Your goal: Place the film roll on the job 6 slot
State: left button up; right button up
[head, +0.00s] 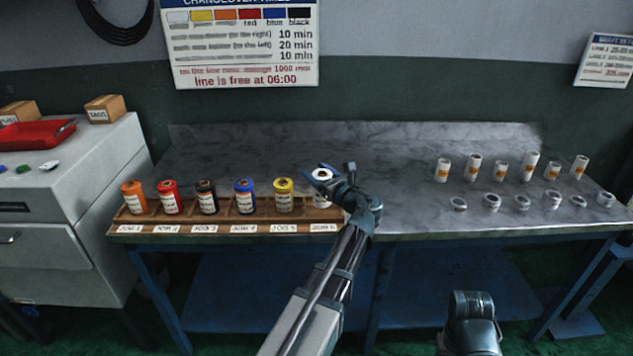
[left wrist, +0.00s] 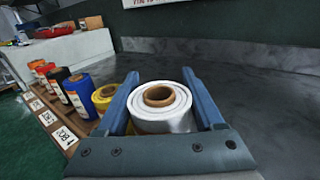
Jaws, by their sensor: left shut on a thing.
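The white film roll (head: 322,175) with a brown core is upright between the fingers of my left gripper (head: 335,178). In the left wrist view the roll (left wrist: 160,108) sits between the two blue fingers (left wrist: 162,95), which are shut on it. It is at the right end of the wooden rack (head: 225,219), over or in the job 6 slot, above the rightmost label (head: 323,228). I cannot tell whether its base touches the slot floor; the gripper hides part of it.
Orange (head: 133,197), red (head: 169,197), black (head: 207,196), blue (head: 245,196) and yellow (head: 283,194) rolls stand in the rack to the left; yellow is closest. Several white rolls (head: 473,167) and short rings (head: 491,202) stand at the bench's right. The bench middle (head: 400,165) is clear.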

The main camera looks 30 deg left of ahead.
pick_arm(q)
jog(key=f+b, duration=0.1)
jog(key=w+f+b, duration=0.1)
jog(key=f+b, duration=0.1)
jog(key=f, duration=0.1)
jog(key=shift+w+a+b, duration=0.3)
jog(key=shift+a+b, duration=0.05)
jog(key=shift+b, duration=0.05)
jog(key=shift+r, duration=0.15)
jog(key=o, duration=1.1)
jog(key=shift+f, duration=0.2)
jog(key=o, duration=0.4)
jog(key=shift+o, duration=0.2)
jog(key=shift+r, duration=0.1)
